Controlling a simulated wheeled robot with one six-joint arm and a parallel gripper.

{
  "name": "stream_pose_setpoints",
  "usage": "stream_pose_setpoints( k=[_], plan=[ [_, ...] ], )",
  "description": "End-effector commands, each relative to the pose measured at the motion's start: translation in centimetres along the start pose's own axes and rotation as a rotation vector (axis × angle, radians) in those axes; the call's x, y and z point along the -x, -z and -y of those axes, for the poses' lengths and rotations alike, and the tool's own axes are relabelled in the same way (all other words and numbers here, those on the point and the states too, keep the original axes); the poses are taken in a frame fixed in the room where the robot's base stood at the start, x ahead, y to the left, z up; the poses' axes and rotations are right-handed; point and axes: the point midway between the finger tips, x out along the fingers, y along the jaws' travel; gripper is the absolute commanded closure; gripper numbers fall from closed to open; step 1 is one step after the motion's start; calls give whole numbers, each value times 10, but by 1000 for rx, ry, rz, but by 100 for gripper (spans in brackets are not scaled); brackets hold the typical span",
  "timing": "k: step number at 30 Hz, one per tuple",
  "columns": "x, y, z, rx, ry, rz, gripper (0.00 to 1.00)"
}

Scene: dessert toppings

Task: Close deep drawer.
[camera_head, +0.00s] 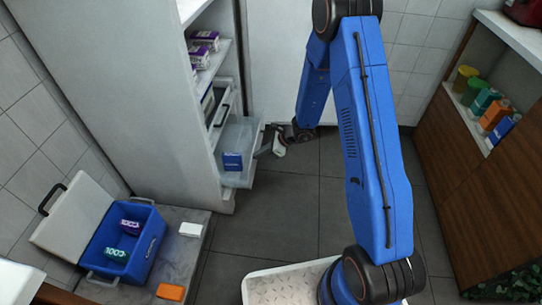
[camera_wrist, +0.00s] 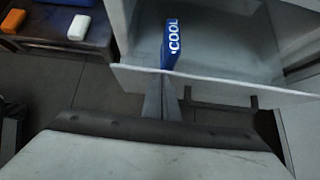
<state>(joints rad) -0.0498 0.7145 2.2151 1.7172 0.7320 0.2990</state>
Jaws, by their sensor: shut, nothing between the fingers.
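The deep drawer (camera_head: 241,179) sticks out of the tall white cabinet, low down, and stands open. A blue box (camera_head: 232,160) lies inside it; in the wrist view this box (camera_wrist: 171,46) shows "COOL" lettering. My gripper (camera_head: 264,149) is just outside the drawer's front panel. In the wrist view the shut fingers (camera_wrist: 162,88) point at the front panel (camera_wrist: 225,88), at or very near its face; I cannot tell if they touch. The drawer's dark bar handle (camera_wrist: 225,106) is right of the fingers. Nothing is held.
A smaller drawer (camera_head: 221,105) above is also partly out. Shelves above hold purple boxes (camera_head: 204,40). At lower left, a low table holds an open blue cooler (camera_head: 125,242), a white block (camera_head: 191,229) and an orange block (camera_head: 171,292). The grey floor between the cabinets is clear.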

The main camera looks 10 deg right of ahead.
Motion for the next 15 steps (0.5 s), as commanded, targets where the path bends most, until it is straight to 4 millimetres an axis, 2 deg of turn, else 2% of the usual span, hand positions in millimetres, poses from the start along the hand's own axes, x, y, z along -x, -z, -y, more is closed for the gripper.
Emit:
stream_pose_setpoints(
  k=[15],
  plan=[
    [-71,-71,-1,4,-2,-1,100]
  ],
)
